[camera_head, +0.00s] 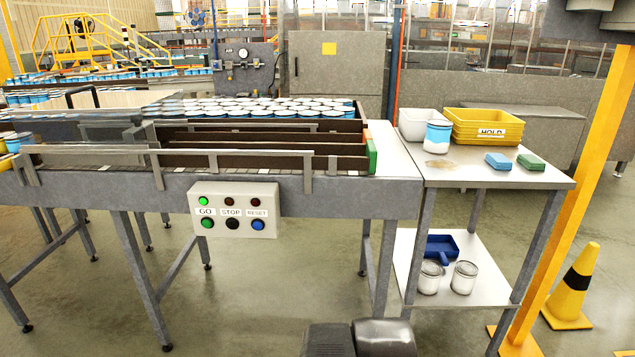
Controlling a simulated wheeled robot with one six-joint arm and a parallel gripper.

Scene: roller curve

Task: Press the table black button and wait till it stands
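A beige control box (278,212) is fixed to the front of the conveyor table (345,197). Its black button (232,224) sits under the STOP label, between a green button (208,224) under GO and a blue button (257,225) under RESET. The green lamp (203,201) above GO is lit; the two reddish lamps above STOP and RESET look dark. Many white-topped blue cans (270,107) are packed on the table behind dark lane rails. Dark grey parts of my arm show at the bottom edge, below and right of the box. My gripper cannot be made out.
A side table (545,181) at right holds yellow HOLD trays (485,126), a white bin, a can, a puddle and two sponges. Its lower shelf holds two cans and a blue dustpan. A yellow post (575,200) and cone (572,285) stand right. Floor before the box is clear.

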